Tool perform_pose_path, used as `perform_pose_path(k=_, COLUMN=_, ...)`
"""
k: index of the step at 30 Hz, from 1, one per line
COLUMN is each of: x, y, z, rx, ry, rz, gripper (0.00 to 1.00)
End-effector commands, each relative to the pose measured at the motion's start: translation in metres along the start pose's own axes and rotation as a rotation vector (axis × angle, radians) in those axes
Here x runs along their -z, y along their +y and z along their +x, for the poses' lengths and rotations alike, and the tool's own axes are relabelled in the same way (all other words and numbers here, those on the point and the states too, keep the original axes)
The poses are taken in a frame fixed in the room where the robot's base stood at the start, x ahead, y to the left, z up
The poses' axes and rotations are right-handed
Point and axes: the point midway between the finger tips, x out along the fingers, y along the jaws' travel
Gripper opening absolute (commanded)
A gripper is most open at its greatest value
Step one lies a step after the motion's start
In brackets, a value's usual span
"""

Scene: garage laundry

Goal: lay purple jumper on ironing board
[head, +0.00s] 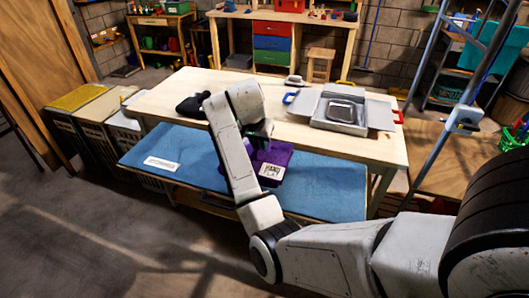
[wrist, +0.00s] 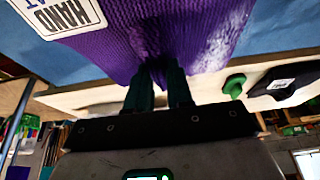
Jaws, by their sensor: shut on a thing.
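The purple jumper (head: 279,154) is in my gripper over the blue-topped ironing board (head: 205,160), near the board's middle. A white label marked "HAND" and "FLAT" hangs on it. In the wrist view the knitted purple cloth (wrist: 150,38) fills the upper middle, and the two dark fingers of my gripper (wrist: 160,82) are shut on its edge. The blue board top (wrist: 285,28) shows behind the cloth on both sides. My arm hides part of the jumper in the head view. I cannot tell how much of it touches the board.
Behind the board stands a wooden table (head: 165,100) with a black item (head: 193,105) and an open grey box (head: 340,110). A white card (head: 161,163) lies on the board's left. Bins (head: 85,115) stand at the left, and a metal ladder (head: 440,120) at the right.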

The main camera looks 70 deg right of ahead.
Motion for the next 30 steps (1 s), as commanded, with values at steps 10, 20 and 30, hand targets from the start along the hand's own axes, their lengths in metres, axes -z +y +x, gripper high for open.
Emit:
perform_pose_path(k=10, x=0.011, y=0.007, z=0.035, rx=0.001, ry=0.002, rz=0.002, gripper=0.0)
perform_pose_path(k=20, x=0.002, y=0.009, z=0.069, rx=0.001, ry=0.003, rz=0.0, gripper=0.0)
perform_pose_path(k=30, x=0.001, y=0.008, z=0.072, rx=0.002, ry=0.004, rz=0.001, gripper=0.0)
